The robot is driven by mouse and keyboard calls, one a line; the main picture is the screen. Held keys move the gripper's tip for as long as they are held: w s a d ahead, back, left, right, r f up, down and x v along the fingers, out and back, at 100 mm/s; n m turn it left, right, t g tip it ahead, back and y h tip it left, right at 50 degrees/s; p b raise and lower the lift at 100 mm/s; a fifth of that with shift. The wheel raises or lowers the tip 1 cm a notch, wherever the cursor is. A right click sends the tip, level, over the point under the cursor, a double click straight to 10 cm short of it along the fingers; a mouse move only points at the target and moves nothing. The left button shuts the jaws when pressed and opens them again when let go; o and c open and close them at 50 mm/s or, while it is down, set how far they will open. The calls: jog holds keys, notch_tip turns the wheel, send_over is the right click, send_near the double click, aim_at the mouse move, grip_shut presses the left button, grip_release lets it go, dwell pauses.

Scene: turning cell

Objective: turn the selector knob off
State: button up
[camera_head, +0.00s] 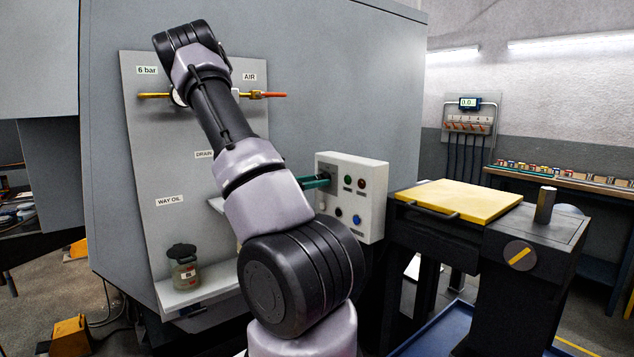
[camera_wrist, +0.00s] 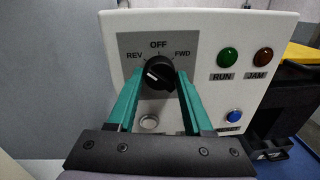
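The selector knob (camera_wrist: 158,73) is black and round with a white pointer mark, on a grey plate labelled REV, OFF and FWD. The mark slants up and left, toward REV and away from OFF at the top. My gripper (camera_wrist: 160,76) has its two green fingers apart, one on each side of the knob. I cannot tell whether their tips touch it. In the head view my gripper's green fingers (camera_head: 315,182) reach the left part of the white control box (camera_head: 350,165), and the knob is mostly hidden there.
The box also carries a green RUN lamp (camera_wrist: 228,57), a dark red JAM lamp (camera_wrist: 263,57) and a blue button (camera_wrist: 234,116). A silver round part (camera_wrist: 149,122) lies below the knob. A yellow-topped table (camera_head: 465,198) stands to the right.

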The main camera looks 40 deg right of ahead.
grip_shut()
jog(key=m, duration=0.9)
jog(key=shift+r+m+y, duration=0.1)
jog(key=shift+m+y, duration=0.2)
dwell(0.4)
jog(key=o, duration=0.7)
grip_release()
